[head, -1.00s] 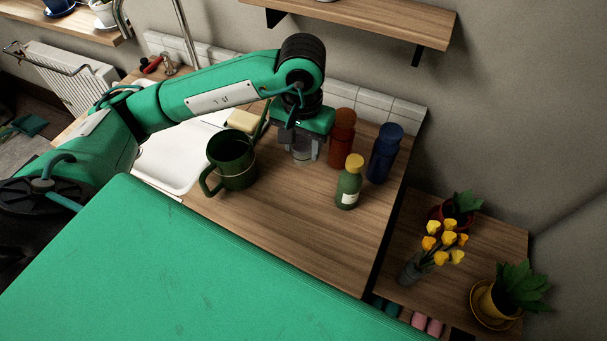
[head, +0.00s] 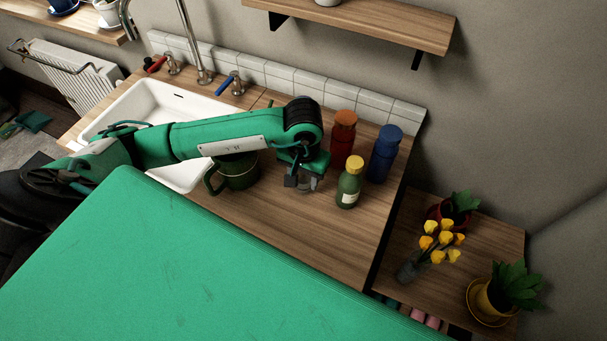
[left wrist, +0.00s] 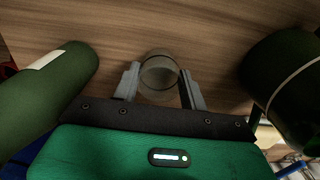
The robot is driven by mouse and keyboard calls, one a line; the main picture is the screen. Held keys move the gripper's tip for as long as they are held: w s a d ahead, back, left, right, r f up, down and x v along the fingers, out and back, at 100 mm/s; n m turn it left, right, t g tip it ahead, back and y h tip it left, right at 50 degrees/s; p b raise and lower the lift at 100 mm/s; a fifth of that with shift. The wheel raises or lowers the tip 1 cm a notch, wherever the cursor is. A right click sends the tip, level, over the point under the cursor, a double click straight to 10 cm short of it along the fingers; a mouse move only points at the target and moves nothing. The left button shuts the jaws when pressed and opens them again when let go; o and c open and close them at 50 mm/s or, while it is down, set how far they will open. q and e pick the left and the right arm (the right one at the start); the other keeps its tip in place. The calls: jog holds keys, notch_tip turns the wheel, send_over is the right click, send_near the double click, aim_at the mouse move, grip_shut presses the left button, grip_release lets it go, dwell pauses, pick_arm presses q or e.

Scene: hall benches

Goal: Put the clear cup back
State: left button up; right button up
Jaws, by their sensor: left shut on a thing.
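The clear cup (left wrist: 160,74) is a small see-through cup between the two grey fingers of my left gripper (left wrist: 158,88) in the left wrist view. In the head view my left gripper (head: 303,184) is low over the wooden counter (head: 300,230), with the cup mostly hidden between its fingers. The gripper is shut on the cup. I cannot tell whether the cup touches the counter. My right gripper is not in view.
A green bottle with a yellow cap (head: 349,184) stands close right of the gripper. A dark green mug (head: 238,174) is close left, partly behind my arm. Red (head: 342,138) and blue (head: 384,153) bottles stand behind. The counter's front is clear.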

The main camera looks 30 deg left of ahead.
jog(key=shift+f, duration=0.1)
pick_arm(q)
jog(key=shift+f, duration=0.2)
jog(key=o, duration=1)
jog(key=shift+r, duration=0.1)
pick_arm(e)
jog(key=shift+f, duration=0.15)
pick_arm(q)
jog(key=shift+r, duration=0.1)
jog(key=shift+r, duration=0.2)
jog(key=shift+r+b, duration=1.45)
jog(key=shift+r, duration=4.4)
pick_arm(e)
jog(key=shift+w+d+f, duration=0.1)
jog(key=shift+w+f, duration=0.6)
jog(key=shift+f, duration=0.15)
